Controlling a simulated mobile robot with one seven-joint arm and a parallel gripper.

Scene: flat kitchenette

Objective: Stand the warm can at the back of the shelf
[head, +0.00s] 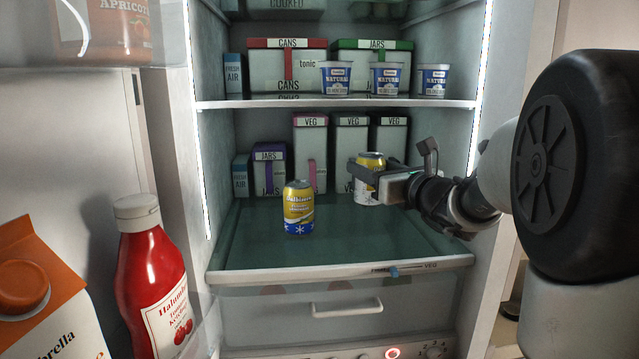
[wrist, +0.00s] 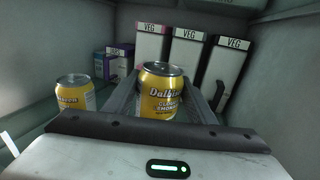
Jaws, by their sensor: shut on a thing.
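A yellow can (head: 367,194) with a pale lower band is between the fingers of my gripper (head: 366,173), upright, near the back right of the lower fridge shelf (head: 262,252). In the wrist view the same can (wrist: 162,92) sits between both fingers, which are shut on it. Whether its base touches the shelf I cannot tell. A second yellow can (head: 298,208), with a blue band and white snowflake at its base, stands upright on the shelf, left of and nearer than the held one. It also shows at the left in the wrist view (wrist: 74,94).
Tall VEG boxes (head: 351,150) stand close behind the held can. A purple JARS box (head: 269,168) and a blue box (head: 240,176) stand back left. The upper shelf (head: 300,104) overhangs, holding several tubs. The shelf's front middle is clear.

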